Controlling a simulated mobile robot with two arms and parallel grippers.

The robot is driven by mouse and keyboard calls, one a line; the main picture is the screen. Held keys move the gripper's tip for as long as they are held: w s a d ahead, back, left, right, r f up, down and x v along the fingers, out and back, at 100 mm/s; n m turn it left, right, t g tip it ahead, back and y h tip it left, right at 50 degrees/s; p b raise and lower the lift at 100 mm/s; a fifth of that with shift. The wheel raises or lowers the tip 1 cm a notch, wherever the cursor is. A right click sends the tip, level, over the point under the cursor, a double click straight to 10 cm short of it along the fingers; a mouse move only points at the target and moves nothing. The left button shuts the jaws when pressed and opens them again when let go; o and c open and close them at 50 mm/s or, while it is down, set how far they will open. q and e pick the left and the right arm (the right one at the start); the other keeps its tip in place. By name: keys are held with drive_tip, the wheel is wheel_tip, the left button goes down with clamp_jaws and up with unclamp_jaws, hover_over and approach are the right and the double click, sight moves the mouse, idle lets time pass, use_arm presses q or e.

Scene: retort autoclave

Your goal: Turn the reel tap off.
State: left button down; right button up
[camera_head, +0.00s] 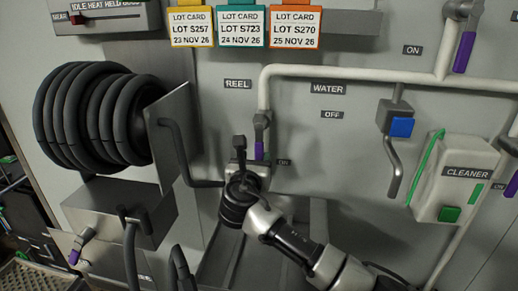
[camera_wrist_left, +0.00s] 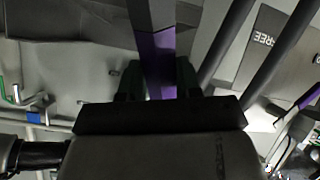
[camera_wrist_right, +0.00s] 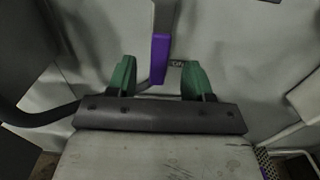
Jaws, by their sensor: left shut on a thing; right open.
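The reel tap (camera_head: 261,122) is on the white pipe under the REEL label. An OFF label (camera_head: 332,115) is up to the right. My right gripper (camera_head: 243,168) is just below the tap. In the right wrist view, its green fingers (camera_wrist_right: 159,78) are open, one on each side of the purple lever end (camera_wrist_right: 160,55), apart from it. In the left wrist view, my left gripper (camera_wrist_left: 158,82) is shut on a purple lever (camera_wrist_left: 154,48). The left gripper is not clear in the head view.
A black hose reel (camera_head: 95,115) stands at left, with a grey bracket (camera_head: 172,130). Lot cards (camera_head: 240,25) hang above.

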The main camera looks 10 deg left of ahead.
sight(259, 150)
drive_tip(key=shift+w, duration=3.05)
drive_tip(key=shift+c, duration=0.5)
clamp_jaws()
